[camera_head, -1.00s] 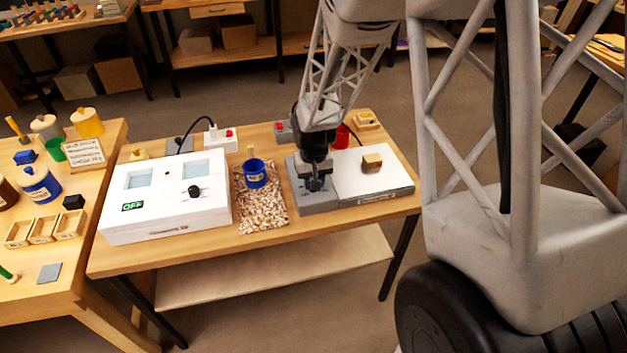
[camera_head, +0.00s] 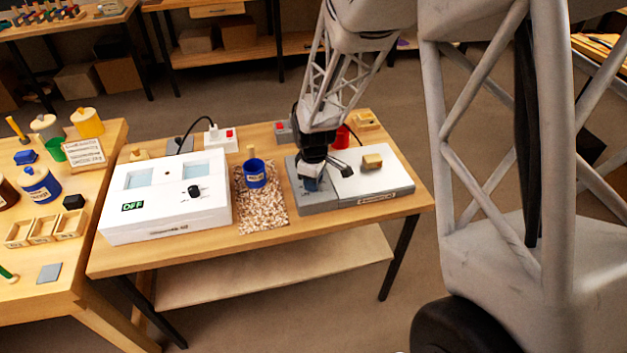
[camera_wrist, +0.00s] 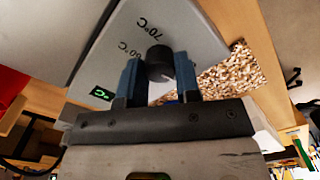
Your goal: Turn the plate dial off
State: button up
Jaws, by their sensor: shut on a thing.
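The plate is a low unit with a white top (camera_head: 385,182) and a grey control part (camera_head: 345,199) on its left. Its black round dial (camera_wrist: 159,56) sits between my two blue fingers in the wrist view. My gripper (camera_wrist: 158,80) is shut on the dial, and it also shows over the grey part in the head view (camera_head: 325,172). The printed marks 60°C and 70°C (camera_wrist: 150,28) lie beside the dial. A small green display (camera_wrist: 102,94) shows "°C", with the rest hard to read. In the head view my gripper hides the dial.
A blue cup (camera_head: 255,174) stands on a speckled mat (camera_head: 262,213) left of the plate. A white box (camera_head: 165,205) with an OFF display is farther left. A red object (camera_head: 341,136) stands behind my gripper.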

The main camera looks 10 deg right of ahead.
jog(key=n, duration=0.4)
dwell(0.5)
jog(key=o, duration=0.9)
jog(key=shift+r, duration=0.1)
jog(key=shift+r, duration=3.85)
